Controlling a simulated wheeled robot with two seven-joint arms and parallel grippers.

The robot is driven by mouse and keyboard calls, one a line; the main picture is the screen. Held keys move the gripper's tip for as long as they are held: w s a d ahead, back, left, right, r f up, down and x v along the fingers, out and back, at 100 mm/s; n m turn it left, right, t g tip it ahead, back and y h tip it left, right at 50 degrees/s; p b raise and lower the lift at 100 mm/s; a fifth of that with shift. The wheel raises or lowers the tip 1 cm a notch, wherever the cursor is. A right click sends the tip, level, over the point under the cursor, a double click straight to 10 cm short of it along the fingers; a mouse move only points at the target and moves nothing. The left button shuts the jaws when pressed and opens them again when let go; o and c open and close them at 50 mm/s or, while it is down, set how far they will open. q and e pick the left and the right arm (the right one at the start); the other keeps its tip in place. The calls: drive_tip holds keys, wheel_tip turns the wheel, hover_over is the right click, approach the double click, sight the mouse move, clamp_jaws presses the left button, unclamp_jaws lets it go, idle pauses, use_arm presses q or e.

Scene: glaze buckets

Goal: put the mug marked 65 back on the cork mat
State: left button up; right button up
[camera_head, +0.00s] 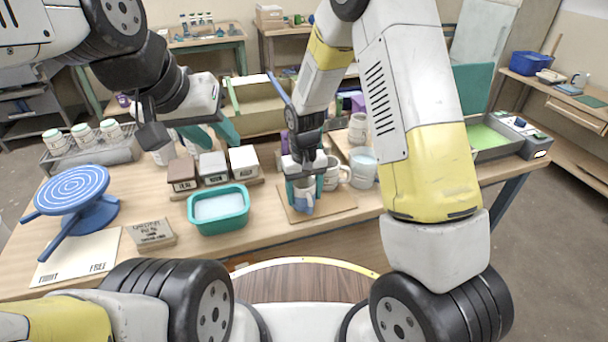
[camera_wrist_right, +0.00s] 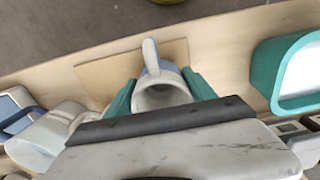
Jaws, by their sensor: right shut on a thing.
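My right gripper (camera_head: 304,188) is shut on a blue-and-white mug (camera_head: 304,204), over the cork mat (camera_head: 337,204). In the right wrist view the mug (camera_wrist_right: 162,94) sits between the two teal fingers, its handle pointing toward the top of the picture. The cork mat (camera_wrist_right: 106,76) lies around and beneath it there. I cannot tell whether the mug's base touches the mat. No number can be read on the mug. My left gripper (camera_head: 205,130) is behind the labelled blocks, with teal fingers partly visible; its opening is unclear.
A teal tub (camera_head: 218,211) with pale contents stands left of the mat. Labelled blocks (camera_head: 213,167) stand behind it. Pale mugs (camera_head: 363,165) stand close behind and right of the mat. A blue turntable (camera_head: 72,192) is at the left. A small sign (camera_head: 151,233) stands near the front edge.

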drive_tip(key=o, duration=1.7)
wheel_tip(320, 180, up, 12)
drive_tip(key=s+d+r+m+t+y, duration=0.1)
drive_tip(key=s+d+r, duration=0.3)
drive_tip(key=r, duration=0.3)
drive_tip(key=s+d+r+m+t+y, duration=0.1)
drive_tip(key=s+d+r+t, duration=0.15)
drive_tip(key=d+r, duration=0.35)
drive_tip(key=s+d+r+t, duration=0.1)
drive_tip(key=s+r, duration=0.1)
drive_tip(key=s, duration=0.2)
drive_tip(key=s+d+r, duration=0.1)
drive_tip(key=s, duration=0.3)
drive_tip(key=s+d+r+m+t, duration=0.1)
drive_tip(key=s+d+r, duration=0.1)
drive_tip(key=s, duration=0.2)
drive_tip(key=shift+r+t, duration=0.3)
drive_tip(key=shift+t, duration=0.05)
drive_tip(key=shift+c, duration=0.4)
